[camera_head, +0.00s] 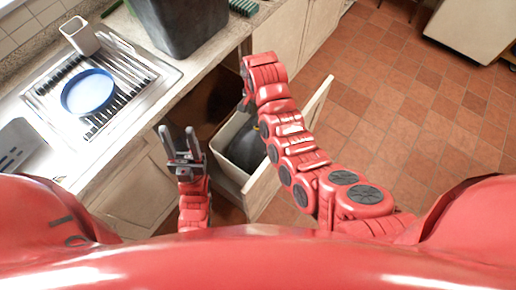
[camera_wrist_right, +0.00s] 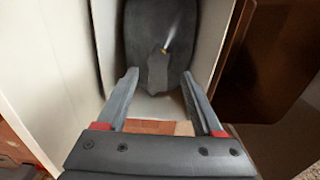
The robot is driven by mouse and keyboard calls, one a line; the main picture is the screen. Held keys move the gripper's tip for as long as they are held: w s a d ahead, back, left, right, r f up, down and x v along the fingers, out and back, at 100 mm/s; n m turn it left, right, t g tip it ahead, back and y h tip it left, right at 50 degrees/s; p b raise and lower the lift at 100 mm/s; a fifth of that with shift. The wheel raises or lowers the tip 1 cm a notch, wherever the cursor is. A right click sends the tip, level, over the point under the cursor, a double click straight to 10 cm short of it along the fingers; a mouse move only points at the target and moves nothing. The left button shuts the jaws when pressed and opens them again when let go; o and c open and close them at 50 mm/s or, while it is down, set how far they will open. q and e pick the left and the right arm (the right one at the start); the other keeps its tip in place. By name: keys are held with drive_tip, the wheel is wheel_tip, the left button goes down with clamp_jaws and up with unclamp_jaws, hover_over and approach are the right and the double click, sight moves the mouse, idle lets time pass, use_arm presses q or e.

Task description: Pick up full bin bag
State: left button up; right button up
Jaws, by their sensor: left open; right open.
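The full bin bag is dark grey (camera_head: 243,146) and sits inside a pale bin (camera_head: 222,138) in the pulled-out cabinet drawer. In the right wrist view the bag (camera_wrist_right: 150,25) has a small yellow spot near its gathered part and lies between pale bin walls (camera_wrist_right: 211,30). My right gripper (camera_wrist_right: 160,74) is open, its fingers on either side of the bag's near end as seen. I cannot tell whether they touch it. In the head view my right arm partly covers the bag and bin. My left gripper (camera_head: 177,130) is open and empty, left of the drawer.
A dark container (camera_head: 178,25) stands on the counter above. A blue plate (camera_head: 88,92) lies on the sink's rack (camera_head: 130,75). The drawer front (camera_head: 318,103) stands out to the right of my right arm. The tiled floor (camera_head: 420,110) on the right is clear.

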sight(258, 119)
drive_tip(key=shift+s+f, duration=0.1)
drive_tip(key=shift+f, duration=0.25)
drive_tip(key=shift+f+p, duration=0.25)
drive_tip(key=shift+p, duration=0.15)
wheel_tip(258, 119, down, 3)
drive_tip(key=shift+d+r+p, duration=0.1)
drive_tip(key=shift+d+p, duration=0.05)
drive_tip(key=shift+p, duration=0.5)
drive_tip(key=shift+f, duration=0.9)
clamp_jaws()
